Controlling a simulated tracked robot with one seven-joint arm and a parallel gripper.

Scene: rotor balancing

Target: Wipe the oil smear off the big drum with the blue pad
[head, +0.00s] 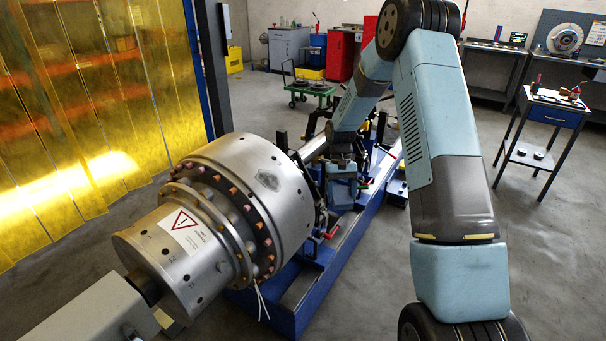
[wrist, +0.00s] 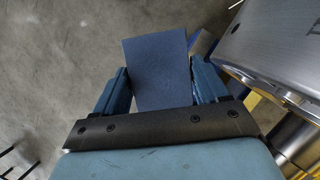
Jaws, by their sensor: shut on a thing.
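The big drum (head: 235,160) is a bare metal cylinder, lying on its side on the blue stand in the head view. A dark grey smear (head: 268,180) shows on its upper surface toward the right. In the wrist view, the metal body at the upper right (wrist: 280,45) looks like part of the drum. My gripper (wrist: 160,75) is shut on the blue pad (wrist: 157,60), a flat dark blue piece standing out between the fingers. The pad is apart from the metal in the wrist view. In the head view my gripper is beyond the drum's right side, and the pad cannot be made out there.
The blue stand (head: 345,235) runs back under the drum, with clamps and fittings close by my arm. A yellow strip curtain (head: 80,110) hangs at the left. A small side table (head: 548,103) stands at the right. Open floor lies between.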

